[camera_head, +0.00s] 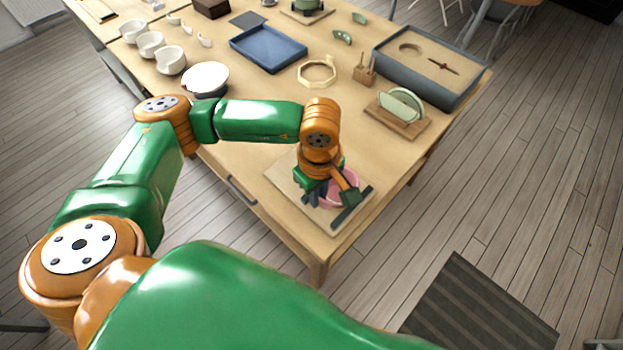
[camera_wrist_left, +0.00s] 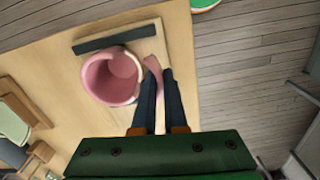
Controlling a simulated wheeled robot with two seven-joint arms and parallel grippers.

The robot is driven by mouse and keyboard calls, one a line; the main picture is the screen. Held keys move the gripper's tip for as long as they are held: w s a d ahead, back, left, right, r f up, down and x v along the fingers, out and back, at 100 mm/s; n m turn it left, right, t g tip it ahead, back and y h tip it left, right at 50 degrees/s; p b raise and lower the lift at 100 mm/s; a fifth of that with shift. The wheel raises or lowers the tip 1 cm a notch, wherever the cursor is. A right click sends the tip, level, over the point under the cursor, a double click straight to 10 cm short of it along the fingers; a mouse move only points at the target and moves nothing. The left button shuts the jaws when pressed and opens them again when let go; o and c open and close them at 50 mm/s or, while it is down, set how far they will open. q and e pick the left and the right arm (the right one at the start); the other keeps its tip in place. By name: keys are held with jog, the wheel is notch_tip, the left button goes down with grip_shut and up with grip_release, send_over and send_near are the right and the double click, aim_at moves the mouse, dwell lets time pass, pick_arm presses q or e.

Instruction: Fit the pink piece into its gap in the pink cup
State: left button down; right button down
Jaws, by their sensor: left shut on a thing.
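The pink cup (camera_wrist_left: 97,80) stands on a pale board (camera_wrist_left: 150,48) beside a dark bar (camera_wrist_left: 100,41) in the left wrist view. Its opening faces the camera, and a pale edge shows on its right side. My left gripper (camera_wrist_left: 159,76) is shut on the pink piece (camera_wrist_left: 153,64), which shows between the dark fingers just right of the cup. I cannot tell whether the piece touches the cup. In the head view my left gripper (camera_head: 320,195) is over the board and hides much of the cup (camera_head: 349,184). My right gripper is not in view.
The board lies near the table's front corner. Table left of the board is clear.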

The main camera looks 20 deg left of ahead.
pick_arm(q)
jog(key=shift+s+d+f+n+p, duration=0.15)
jog(key=shift+f+n, duration=0.1)
jog(key=shift+n, duration=0.25)
jog(key=shift+s+d+f+n+p, duration=0.15)
jog(key=shift+f+n, duration=0.1)
jog(key=shift+n, duration=0.25)
jog(key=shift+w+f, duration=0.15)
jog(key=shift+w, duration=0.05)
jog(key=shift+w+d, duration=0.3)
jog(key=shift+w, duration=0.2)
jog(key=shift+w+d+b, duration=0.15)
jog(key=shift+w+b, duration=0.2)
jog(key=shift+w, duration=0.7)
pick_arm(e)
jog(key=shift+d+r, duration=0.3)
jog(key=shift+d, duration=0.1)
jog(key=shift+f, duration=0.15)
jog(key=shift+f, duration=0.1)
pick_arm(q)
jog(key=shift+b, duration=0.55)
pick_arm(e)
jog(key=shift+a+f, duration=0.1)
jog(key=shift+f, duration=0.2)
pick_arm(q)
jog(key=shift+b, duration=0.3)
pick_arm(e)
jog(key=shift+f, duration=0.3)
